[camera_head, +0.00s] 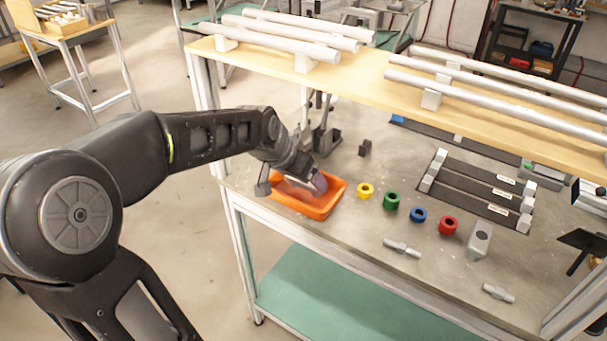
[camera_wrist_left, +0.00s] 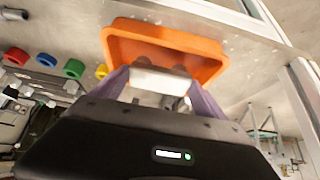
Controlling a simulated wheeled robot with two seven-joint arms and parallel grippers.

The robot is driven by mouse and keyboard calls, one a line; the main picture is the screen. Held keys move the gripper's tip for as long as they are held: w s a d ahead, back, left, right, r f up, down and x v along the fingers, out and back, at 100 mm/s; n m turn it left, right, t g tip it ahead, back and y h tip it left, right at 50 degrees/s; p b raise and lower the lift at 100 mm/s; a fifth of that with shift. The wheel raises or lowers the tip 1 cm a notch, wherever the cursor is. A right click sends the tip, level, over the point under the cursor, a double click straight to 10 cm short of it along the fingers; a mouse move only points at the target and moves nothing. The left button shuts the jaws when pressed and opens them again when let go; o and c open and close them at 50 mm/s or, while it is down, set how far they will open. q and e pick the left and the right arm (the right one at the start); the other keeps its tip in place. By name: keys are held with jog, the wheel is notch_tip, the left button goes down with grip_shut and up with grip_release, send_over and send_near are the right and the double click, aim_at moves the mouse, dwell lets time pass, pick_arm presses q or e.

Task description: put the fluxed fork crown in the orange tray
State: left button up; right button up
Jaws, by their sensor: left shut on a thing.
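The orange tray (camera_head: 300,209) sits on the workbench near its left end; it also shows in the left wrist view (camera_wrist_left: 170,31). My left gripper (camera_head: 318,184) reaches down over the right part of the tray. In the left wrist view its two purple fingers are shut on a silvery, rounded metal piece, the fork crown (camera_wrist_left: 160,80), which lies across between them in front of the tray. In the head view the piece is hidden by the gripper. Whether it touches the tray floor cannot be told. My right gripper is not in view.
Yellow (camera_head: 366,190), green (camera_head: 392,200), blue (camera_head: 418,214) and red (camera_head: 448,225) rings stand in a row right of the tray. Silvery fittings (camera_head: 402,248) lie near the front edge. A grey upright stand (camera_head: 322,140) is behind the tray, below a shelf of tubes (camera_head: 280,38).

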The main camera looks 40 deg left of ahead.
pick_arm(q)
jog(key=shift+w+r+g+p, duration=0.35)
jog(key=shift+w+g+p, duration=0.2)
jog(key=shift+g+p, duration=0.35)
jog(key=shift+s+f+b, duration=0.1)
jog(key=shift+f+b, duration=0.2)
jog(key=shift+f, duration=0.75)
jog(key=o, duration=1.5)
jog(key=shift+f, duration=0.15)
jog(key=shift+c, duration=0.2)
jog(key=shift+s+r, duration=0.15)
jog(key=shift+r, duration=0.55)
jog(key=v, duration=1.1)
